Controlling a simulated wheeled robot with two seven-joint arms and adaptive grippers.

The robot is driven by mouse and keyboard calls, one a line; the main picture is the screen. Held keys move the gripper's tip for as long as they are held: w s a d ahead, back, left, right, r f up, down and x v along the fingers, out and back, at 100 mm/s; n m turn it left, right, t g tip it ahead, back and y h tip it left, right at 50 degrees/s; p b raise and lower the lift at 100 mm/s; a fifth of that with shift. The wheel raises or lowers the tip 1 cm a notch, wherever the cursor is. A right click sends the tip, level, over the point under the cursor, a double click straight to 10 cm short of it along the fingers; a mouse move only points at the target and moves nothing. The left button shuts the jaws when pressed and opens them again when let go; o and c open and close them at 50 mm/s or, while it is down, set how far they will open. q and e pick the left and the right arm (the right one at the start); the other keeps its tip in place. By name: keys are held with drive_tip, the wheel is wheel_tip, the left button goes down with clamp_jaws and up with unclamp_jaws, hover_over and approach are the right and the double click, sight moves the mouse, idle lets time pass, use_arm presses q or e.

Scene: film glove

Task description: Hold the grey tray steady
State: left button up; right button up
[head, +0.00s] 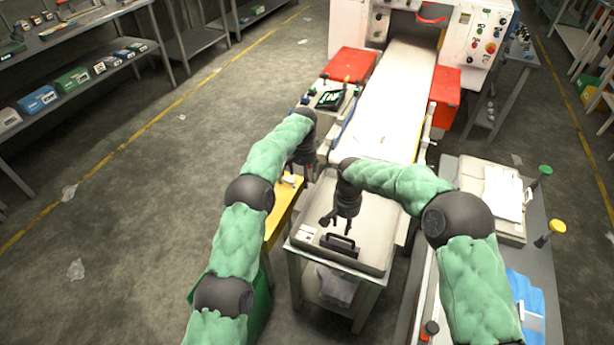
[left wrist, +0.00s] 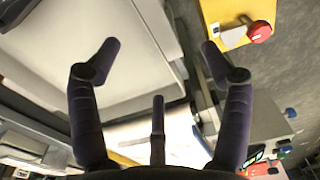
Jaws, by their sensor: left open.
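The grey tray (head: 376,238) lies on a small grey table in the middle of the head view. Its pale corner and rim (left wrist: 135,85) fill the upper left of the left wrist view. My left gripper (left wrist: 160,55) is open, with the tray's edge showing between its spread fingers; I see no finger closed on it. In the head view the left gripper is a dark shape by the tray's far left corner, its fingertips unclear. My right gripper (head: 338,222) points down above the tray, fingers apart and empty. A black handled tool (head: 339,246) lies near the tray's front edge.
A yellow stand (head: 283,214) with a red button (left wrist: 259,32) is close left of the tray. A white machine bed (head: 392,105) lies behind it. A grey bench (head: 545,265) with bags and blue cloth is on the right. The floor at left is open.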

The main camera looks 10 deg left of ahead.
sight(307, 197)
use_arm(q)
drive_tip(key=f, duration=0.8)
drive_tip(key=d+f, duration=0.1)
drive_tip(key=f, duration=0.3)
drive_tip(key=shift+s+f, duration=0.15)
drive_tip(key=shift+f, duration=0.2)
